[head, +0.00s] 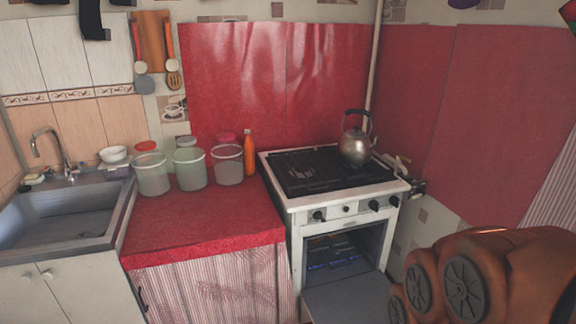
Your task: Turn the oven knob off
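The white stove with an oven (297,228) stands right of the red counter. Its front panel carries a left dark knob (319,215), a small round fitting (347,208) in the middle, and two dark knobs at the right, an inner one (374,205) and an outer one (393,201). The knob markings are too small to read. The oven door (345,300) is folded down open and the cavity shows a rack. My orange arm fills the lower right corner, apart from the knobs in the picture. My gripper is not in view.
A metal kettle (355,147) stands on the black stovetop (318,172). Left of it, the red counter (200,222) holds several jars and an orange bottle (249,155). A sink (60,215) is at far left. A small dark object (416,188) sits by the stove's right corner.

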